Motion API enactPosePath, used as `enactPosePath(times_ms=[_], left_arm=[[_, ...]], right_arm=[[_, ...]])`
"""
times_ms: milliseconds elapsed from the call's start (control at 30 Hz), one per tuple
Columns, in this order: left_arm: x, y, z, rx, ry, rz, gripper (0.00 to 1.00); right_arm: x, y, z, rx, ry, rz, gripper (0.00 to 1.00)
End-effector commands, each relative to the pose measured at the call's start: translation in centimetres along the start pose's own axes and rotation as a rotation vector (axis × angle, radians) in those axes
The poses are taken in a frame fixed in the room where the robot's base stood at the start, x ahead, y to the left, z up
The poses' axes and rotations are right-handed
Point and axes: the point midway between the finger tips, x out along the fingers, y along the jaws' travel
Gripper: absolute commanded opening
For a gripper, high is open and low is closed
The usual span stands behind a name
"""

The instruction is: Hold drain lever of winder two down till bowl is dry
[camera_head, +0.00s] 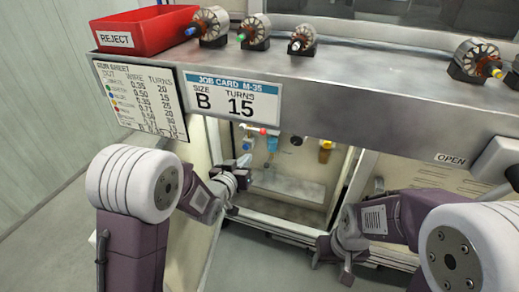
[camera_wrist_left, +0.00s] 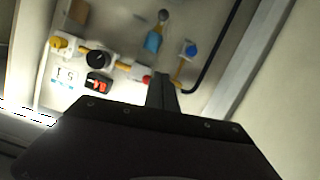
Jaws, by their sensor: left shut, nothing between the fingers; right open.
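In the head view, a blue bowl (camera_head: 272,145) hangs under the pipework inside the open bay below the bench. It also shows in the left wrist view (camera_wrist_left: 153,41), with a small grey metal part (camera_wrist_left: 163,16) at its end; I cannot tell whether that is the drain lever. My left gripper (camera_head: 243,165) is shut and empty at the bay's left opening. In the left wrist view its fingertips (camera_wrist_left: 164,82) are close to a red knob (camera_wrist_left: 146,79); contact is unclear. My right gripper (camera_head: 345,258) is open and empty, low before the bay.
The bench edge (camera_head: 300,85) overhangs the bay, bearing a red reject bin (camera_head: 150,28) and several armatures.

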Motion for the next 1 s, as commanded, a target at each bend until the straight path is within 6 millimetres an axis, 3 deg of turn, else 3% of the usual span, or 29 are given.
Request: enactPosePath(times_ms=[200,567,700,1000], left_arm=[[0.4,1.1,2.3,0.002,-0.051,0.020,0.00],[0.8,1.2,2.3,0.003,-0.051,0.022,0.00],[2.8,1.3,2.5,0.003,-0.051,0.023,0.00],[9.5,1.3,3.2,0.003,-0.048,0.023,0.00]], right_arm=[[-0.2,0.0,0.0,0.000,-0.001,0.000,0.58],[-0.2,0.0,0.0,0.000,0.000,0.000,0.58],[-0.3,0.0,0.0,0.000,0.000,0.000,0.58],[2.7,0.1,0.3,0.000,-0.001,0.000,0.58]])
